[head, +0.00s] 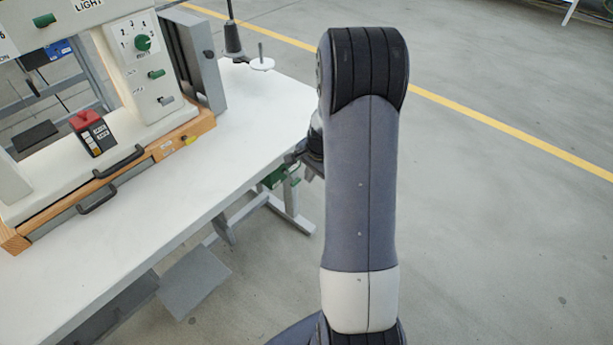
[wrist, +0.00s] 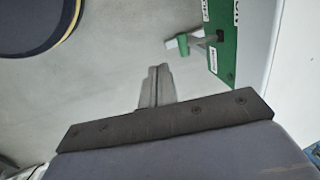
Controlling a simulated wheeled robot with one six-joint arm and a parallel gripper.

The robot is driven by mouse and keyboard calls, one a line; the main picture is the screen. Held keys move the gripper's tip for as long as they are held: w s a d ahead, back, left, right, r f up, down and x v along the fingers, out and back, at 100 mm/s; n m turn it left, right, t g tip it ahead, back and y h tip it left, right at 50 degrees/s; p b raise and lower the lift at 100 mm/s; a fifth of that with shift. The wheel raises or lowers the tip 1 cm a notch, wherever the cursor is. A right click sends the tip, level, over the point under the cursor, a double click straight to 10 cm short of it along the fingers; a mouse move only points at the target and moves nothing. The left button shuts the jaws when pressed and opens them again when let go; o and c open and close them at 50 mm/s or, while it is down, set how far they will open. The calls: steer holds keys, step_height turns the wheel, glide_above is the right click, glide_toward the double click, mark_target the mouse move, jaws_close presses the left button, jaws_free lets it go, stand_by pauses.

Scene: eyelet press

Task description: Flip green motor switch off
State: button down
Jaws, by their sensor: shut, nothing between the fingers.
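The green motor switch box (head: 275,179) hangs under the right end of the white table in the head view, partly hidden by my arm. In the wrist view its green plate (wrist: 226,62) is at the upper right, with a green-tipped lever (wrist: 184,45) sticking out to the left. White labels on the plate are too blurred to read. My gripper (wrist: 157,70) is shut and empty, its fingertips apart from the lever and below-left of it. In the head view my arm hides most of the gripper.
A spool stand (head: 262,64) is at the back. Table legs and a pedal plate (head: 193,282) are below. The floor at right is clear.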

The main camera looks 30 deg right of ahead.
steer(key=s+d+r, duration=0.1)
steer(key=s+r, duration=0.3)
steer(key=r, duration=0.3)
steer(key=shift+s+d, duration=0.2)
steer(key=shift+d, duration=0.1)
steer(key=w+a+f+g+p, duration=0.1)
steer(key=w+f+p, duration=0.1)
steer(key=w, duration=0.1)
steer(key=w+a+f+g+p, duration=0.1)
steer(key=w+f, duration=0.1)
steer(key=w, duration=0.1)
steer(key=w+a+f+h+p, duration=0.1)
steer(key=w+f+p, duration=0.1)
steer(key=w, duration=0.2)
steer(key=shift+a+f+g+p, duration=0.1)
steer(key=shift+a+g+p, duration=0.25)
steer(key=shift+g, duration=0.05)
steer(key=shift+r+b, duration=0.4)
steer(key=shift+r, duration=1.4)
